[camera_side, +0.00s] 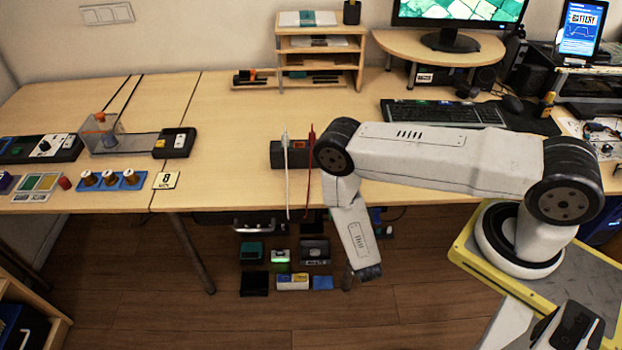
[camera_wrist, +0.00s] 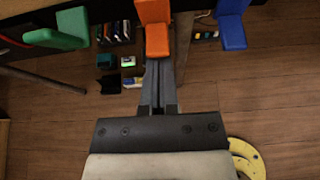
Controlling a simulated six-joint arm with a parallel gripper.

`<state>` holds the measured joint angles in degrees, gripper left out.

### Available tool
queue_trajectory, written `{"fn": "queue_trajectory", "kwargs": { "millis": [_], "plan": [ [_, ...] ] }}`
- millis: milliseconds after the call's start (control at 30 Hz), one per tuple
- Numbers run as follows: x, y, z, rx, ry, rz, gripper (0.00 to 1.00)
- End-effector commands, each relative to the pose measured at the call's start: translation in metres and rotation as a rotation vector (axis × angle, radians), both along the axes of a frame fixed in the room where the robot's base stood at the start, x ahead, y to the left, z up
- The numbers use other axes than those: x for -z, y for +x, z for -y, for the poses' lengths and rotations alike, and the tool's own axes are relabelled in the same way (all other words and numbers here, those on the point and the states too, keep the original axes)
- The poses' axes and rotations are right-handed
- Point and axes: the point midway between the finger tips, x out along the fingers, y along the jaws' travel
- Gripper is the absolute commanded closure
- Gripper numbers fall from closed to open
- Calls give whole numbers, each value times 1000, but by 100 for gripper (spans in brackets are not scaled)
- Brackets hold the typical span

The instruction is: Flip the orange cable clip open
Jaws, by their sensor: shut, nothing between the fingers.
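The orange cable clip (camera_wrist: 156,38) shows at the top middle of the wrist view, at the dark table edge. Its upper part and lower flap meet at an angle; I cannot tell how far the flap stands open. My gripper (camera_wrist: 159,68) is shut and empty. Its fingertips sit just below the flap in the picture, lined up with it; whether they touch is unclear. In the side view I cannot make out the orange clip or my fingertips.
A green clip (camera_wrist: 66,31) lies left of the orange one and a blue clip (camera_wrist: 231,29) right. In the side view, a white cable (camera_side: 287,175) and a red cable (camera_side: 308,165) hang by a dark block (camera_side: 298,152). Small boxes lie on the floor (camera_side: 180,305).

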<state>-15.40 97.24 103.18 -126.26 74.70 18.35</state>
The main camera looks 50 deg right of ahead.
Motion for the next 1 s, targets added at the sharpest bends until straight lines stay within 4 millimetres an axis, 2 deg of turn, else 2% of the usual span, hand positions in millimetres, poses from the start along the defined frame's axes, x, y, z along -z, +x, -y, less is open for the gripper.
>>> {"fn": "queue_trajectory", "kwargs": {
  "millis": [633,1000],
  "plan": [
    [-8,-2,-2,1,92,-92,100],
    [-11,-4,-3,1,90,-90,100]
  ]
}}
